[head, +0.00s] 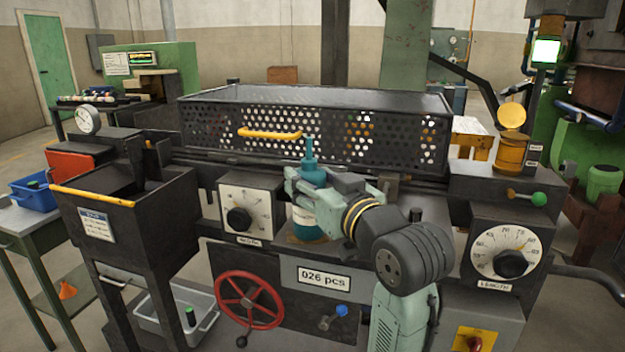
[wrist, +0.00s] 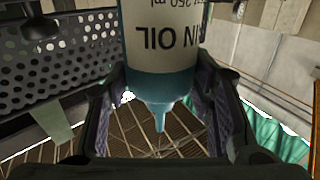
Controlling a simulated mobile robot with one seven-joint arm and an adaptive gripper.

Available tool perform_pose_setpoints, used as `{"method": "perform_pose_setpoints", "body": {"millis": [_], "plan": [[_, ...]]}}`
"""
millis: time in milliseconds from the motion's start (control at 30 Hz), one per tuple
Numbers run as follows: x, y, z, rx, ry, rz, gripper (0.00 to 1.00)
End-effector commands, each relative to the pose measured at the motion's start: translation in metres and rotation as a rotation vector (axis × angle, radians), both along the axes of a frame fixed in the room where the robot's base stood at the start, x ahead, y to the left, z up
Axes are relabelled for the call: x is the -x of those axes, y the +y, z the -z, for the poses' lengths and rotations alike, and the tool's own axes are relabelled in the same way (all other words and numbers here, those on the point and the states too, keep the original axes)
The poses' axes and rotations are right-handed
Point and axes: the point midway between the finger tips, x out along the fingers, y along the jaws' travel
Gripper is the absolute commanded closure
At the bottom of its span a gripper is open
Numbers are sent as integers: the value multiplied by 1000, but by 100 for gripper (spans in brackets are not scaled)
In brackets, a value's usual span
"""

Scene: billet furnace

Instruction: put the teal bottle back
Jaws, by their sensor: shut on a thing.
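In the wrist view the bottle (wrist: 163,85) fills the centre, with part of an oil label readable and inverted in the picture. My gripper (head: 305,190) is shut on the bottle's upper part, with a finger on each side in the wrist view (wrist: 165,105). A brown patch (head: 292,240) shows at the bottle's base; I cannot tell whether the bottle touches it.
A perforated guard with a yellow handle (head: 270,133) stands just behind the bottle. A dial box (head: 245,205) is close on its left, and a red handwheel (head: 248,300) is below. A dark hopper (head: 130,215) stands at left, and a second dial (head: 505,250) is at right.

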Motion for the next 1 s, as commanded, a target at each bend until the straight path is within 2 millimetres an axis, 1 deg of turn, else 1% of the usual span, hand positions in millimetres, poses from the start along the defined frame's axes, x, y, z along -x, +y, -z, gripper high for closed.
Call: {"method": "perform_pose_setpoints", "body": {"millis": [67,100,367,400,633,767,867,1000], "plan": [[0,0,3,0,-1,0,88],[0,0,3,0,0,0,51],[0,0,3,0,1,0,33],[0,0,3,0,1,0,32],[0,0,3,-1,0,0,32],[1,-1,-2,0,0,0,32],[13,-8,1,0,-3,4,32],[39,-21,2,1,-5,5,32]]}}
